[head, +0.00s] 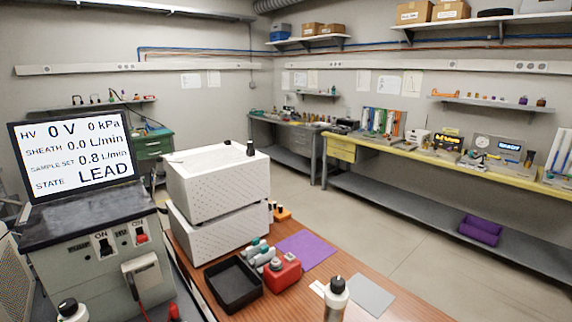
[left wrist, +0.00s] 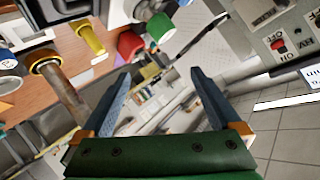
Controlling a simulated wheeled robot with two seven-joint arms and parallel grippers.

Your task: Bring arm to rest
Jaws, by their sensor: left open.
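My left gripper (left wrist: 160,73) shows in the left wrist view, its two dark blue fingers spread wide on a green base. Nothing is between the fingers, and it touches nothing that I can see. The grey control panel (left wrist: 278,20) with its red switch is to the right of the fingers. The brown tabletop (left wrist: 55,60) with coloured fittings is to the left. In the head view, neither gripper can be seen. My right gripper is in no view.
In the head view, the control cabinet (head: 95,265) with its screen (head: 75,152) stands at the left. White perforated boxes (head: 218,185) are stacked beside it. A black tray (head: 233,285), red container (head: 283,272) and purple mat (head: 305,250) lie on the brown table. Floor (head: 410,250) is clear beyond.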

